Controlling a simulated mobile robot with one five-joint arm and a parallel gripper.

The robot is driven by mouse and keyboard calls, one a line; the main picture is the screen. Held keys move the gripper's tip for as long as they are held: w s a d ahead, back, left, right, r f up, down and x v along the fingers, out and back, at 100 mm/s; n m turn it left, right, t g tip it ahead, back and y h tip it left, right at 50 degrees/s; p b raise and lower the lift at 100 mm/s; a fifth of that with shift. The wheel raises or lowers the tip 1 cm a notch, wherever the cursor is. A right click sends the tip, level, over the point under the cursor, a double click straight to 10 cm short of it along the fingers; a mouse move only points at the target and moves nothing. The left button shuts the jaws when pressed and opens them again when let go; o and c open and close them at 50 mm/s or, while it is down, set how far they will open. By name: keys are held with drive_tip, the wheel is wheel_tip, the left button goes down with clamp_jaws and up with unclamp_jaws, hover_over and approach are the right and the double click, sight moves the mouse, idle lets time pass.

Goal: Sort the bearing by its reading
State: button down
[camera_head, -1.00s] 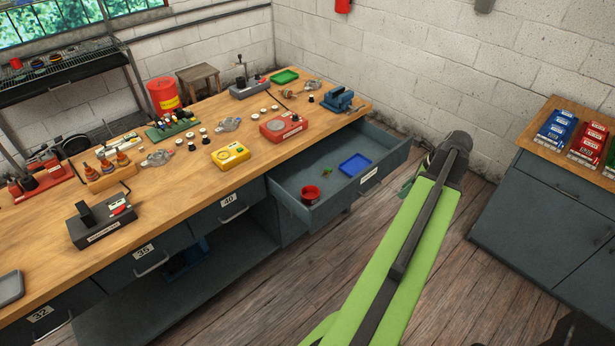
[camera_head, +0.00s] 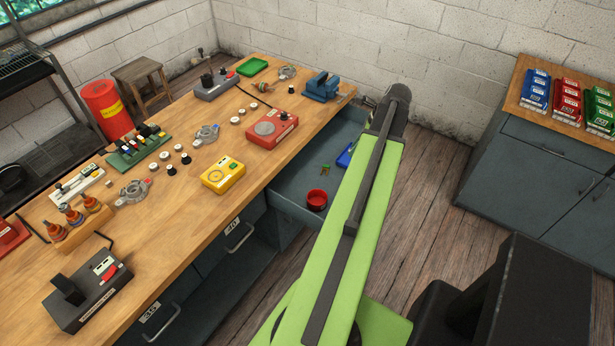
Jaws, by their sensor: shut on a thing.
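No bearing can be told for certain. Several small round pale and dark parts lie on the bench, one group (camera_head: 178,149) mid-bench and another (camera_head: 241,112) nearer the red device. The red device (camera_head: 272,130) has a round grey top, and a yellow box (camera_head: 222,174) with a round dial sits in front of it. A black unit (camera_head: 88,292) with a red switch is at the lower left. A green tray (camera_head: 251,67) lies at the bench's back. A red cup (camera_head: 317,199) and a partly hidden blue tray (camera_head: 344,158) sit in the open drawer. My gripper is hidden behind my green arm.
The open drawer (camera_head: 292,190) juts out from the bench (camera_head: 130,240). A blue vise (camera_head: 321,87) stands at the bench's far corner. A grey cabinet (camera_head: 530,190) on the right carries blue, red and green boxes. Bare wooden floor (camera_head: 430,185) lies between them.

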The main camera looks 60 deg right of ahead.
drive_tip(key=shift+w+a, duration=0.1)
drive_tip(key=shift+w, duration=0.05)
drive_tip(key=n+b, duration=0.1)
drive_tip(key=b, duration=1.5)
hover_over(320, 192)
drive_tip(key=s+a, duration=0.2)
drive_tip(key=a, duration=0.1)
wheel_tip(320, 192, down, 16)
drive_tip(key=shift+y, duration=0.3)
wheel_tip(320, 192, down, 5)
drive_tip(key=b, duration=0.5)
drive_tip(key=shift+w+r, duration=0.1)
drive_tip(key=shift+w, duration=0.05)
drive_tip(key=shift+f+b, duration=0.45)
drive_tip(key=shift+f, duration=0.05)
drive_tip(key=c, duration=1)
unclamp_jaws()
drive_tip(key=shift+c, duration=0.2)
drive_tip(key=c, duration=0.4)
